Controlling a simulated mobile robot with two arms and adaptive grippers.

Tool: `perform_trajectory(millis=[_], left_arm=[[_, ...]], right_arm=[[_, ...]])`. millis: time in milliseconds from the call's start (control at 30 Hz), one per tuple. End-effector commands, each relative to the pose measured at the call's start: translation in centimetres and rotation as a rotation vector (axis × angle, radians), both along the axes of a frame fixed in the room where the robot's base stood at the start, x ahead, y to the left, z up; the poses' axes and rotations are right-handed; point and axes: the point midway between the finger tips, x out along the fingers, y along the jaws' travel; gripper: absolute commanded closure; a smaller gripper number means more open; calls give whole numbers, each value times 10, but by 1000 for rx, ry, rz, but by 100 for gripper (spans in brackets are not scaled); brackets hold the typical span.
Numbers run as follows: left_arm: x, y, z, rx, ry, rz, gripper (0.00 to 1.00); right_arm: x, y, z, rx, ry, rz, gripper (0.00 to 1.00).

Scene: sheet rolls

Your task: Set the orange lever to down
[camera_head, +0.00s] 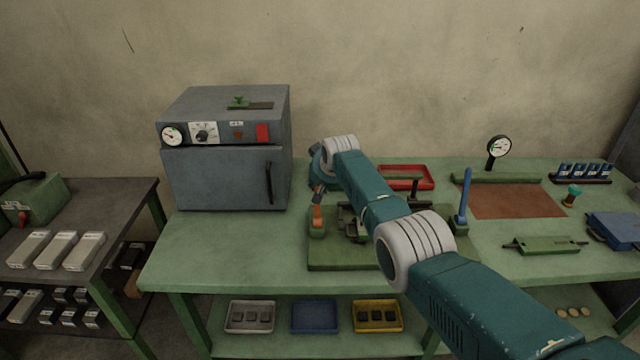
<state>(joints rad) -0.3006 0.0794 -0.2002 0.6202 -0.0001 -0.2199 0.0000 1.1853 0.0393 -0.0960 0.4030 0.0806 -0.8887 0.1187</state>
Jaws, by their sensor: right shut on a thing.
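The orange lever (317,215) stands roughly upright on a green base at the left end of a green fixture board (335,257) on the table. My right arm reaches in from the lower right across the board. My right gripper (319,192) points down and is shut on the upper part of the orange lever, hiding its top. A blue lever (464,197) stands upright at the right side of the same board. My forearm hides part of the board's middle. My left gripper is out of view.
A grey oven (228,178) stands left of the board. A red tray (420,174) lies behind my arm. The table's front left is clear.

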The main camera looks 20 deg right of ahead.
Motion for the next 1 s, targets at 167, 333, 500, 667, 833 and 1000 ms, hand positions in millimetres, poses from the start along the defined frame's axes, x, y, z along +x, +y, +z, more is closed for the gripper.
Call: perform_trajectory(millis=[167,333,500,667,833,1000], left_arm=[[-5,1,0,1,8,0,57],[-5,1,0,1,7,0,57],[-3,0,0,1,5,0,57],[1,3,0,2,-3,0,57],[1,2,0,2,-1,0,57],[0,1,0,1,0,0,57]], right_arm=[[1,0,2,5,-2,-3,100],[1,0,2,4,-2,-3,57],[0,0,1,2,-2,-2,57],[0,0,2,1,-2,-2,57],[-4,0,8,2,-3,-1,57],[-14,0,19,1,-4,-2,57]])
